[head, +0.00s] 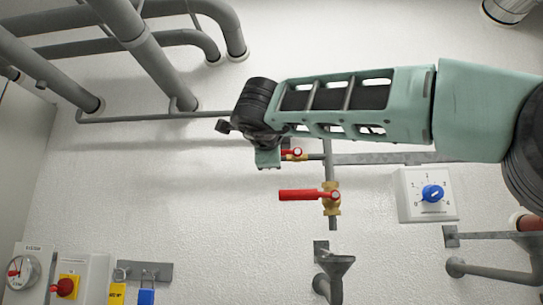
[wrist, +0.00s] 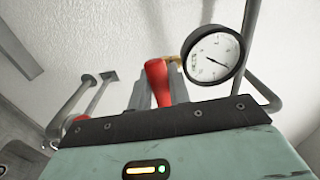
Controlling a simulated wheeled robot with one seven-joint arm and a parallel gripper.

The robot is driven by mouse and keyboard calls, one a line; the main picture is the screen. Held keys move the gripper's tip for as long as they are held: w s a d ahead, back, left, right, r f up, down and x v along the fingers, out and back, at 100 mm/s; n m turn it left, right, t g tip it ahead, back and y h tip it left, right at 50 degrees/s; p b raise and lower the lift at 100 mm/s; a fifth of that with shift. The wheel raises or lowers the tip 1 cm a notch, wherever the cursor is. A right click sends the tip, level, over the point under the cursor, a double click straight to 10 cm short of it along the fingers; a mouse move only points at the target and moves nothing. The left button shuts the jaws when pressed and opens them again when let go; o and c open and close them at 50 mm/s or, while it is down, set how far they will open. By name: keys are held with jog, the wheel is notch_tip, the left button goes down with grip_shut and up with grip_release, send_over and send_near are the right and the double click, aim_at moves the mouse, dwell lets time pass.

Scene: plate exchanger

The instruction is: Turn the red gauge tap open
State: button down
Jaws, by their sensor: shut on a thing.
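The red gauge tap (wrist: 158,82) shows in the wrist view as a red handle with a bit of brass behind it. My gripper (wrist: 157,88) is shut on this handle, a grey finger on each side. The round white gauge (wrist: 213,55) with a black rim and needle is just right of it. In the head view a small red tap on brass (head: 294,153) shows at the wall beside my gripper (head: 268,158). My fingers and the gauge are mostly hidden there by my arm.
A larger red lever (head: 298,195) on a brass valve sits just below, above a grey funnel (head: 335,265). A blue dial (head: 432,193) is to the right. Grey pipes (head: 150,60) run at upper left. A red-yellow switch (head: 67,287) and padlocks (head: 146,296) are at lower left.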

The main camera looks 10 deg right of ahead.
jog(key=shift+r+m, duration=0.2)
jog(key=shift+m, duration=0.1)
dwell(0.4)
jog(key=c, duration=1.3)
grip_release()
jog(key=shift+s, duration=0.15)
jog(key=b+v, duration=0.5)
jog(key=v, duration=1.2)
